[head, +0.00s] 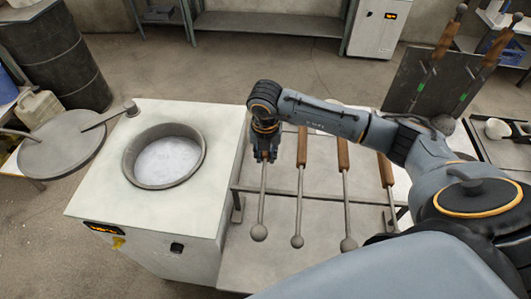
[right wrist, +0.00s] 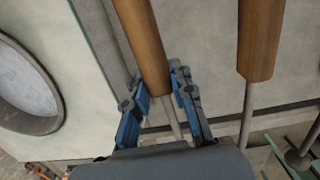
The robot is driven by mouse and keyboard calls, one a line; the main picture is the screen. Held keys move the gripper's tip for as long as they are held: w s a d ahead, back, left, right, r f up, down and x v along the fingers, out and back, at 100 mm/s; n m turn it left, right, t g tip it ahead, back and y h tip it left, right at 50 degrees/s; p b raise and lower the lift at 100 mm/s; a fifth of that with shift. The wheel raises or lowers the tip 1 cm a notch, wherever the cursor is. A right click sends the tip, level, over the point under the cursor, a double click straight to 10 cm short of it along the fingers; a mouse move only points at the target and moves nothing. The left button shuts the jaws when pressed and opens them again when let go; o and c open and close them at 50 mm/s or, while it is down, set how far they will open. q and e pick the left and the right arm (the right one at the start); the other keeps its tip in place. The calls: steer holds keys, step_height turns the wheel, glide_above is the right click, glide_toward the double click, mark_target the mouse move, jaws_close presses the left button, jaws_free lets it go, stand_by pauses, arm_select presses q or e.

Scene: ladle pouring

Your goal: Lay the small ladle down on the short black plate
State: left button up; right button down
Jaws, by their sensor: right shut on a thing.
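My right gripper (head: 264,156) reaches in from the right and is shut on the leftmost ladle (head: 262,200), a thin grey rod with a round grey end pointing toward the front. In the right wrist view, the fingers (right wrist: 162,105) close around this ladle near the lower end of its brown wooden handle (right wrist: 143,40). In the head view, my gripper and arm hide the handle. A dark upright plate (head: 408,75) stands at the back right with long ladles against it; I cannot tell whether it is the short black plate. My left gripper is not in view.
More wooden-handled ladles (head: 299,190) lie in a row just right of the held one. A white furnace (head: 105,190) with a round open pot (head: 133,175) stands to the left. A flat dark tray (head: 490,150) is at the far right.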

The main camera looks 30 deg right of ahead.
stand_by(0.4)
steer(key=c, duration=1.1)
jaws_free()
steer(key=shift+o, duration=0.2)
steer(key=shift+s+f, duration=0.1)
step_height(320, 180, up, 19)
steer(key=p, duration=0.4)
steer(key=shift+s+a, duration=0.3)
steer(key=shift+s, duration=0.15)
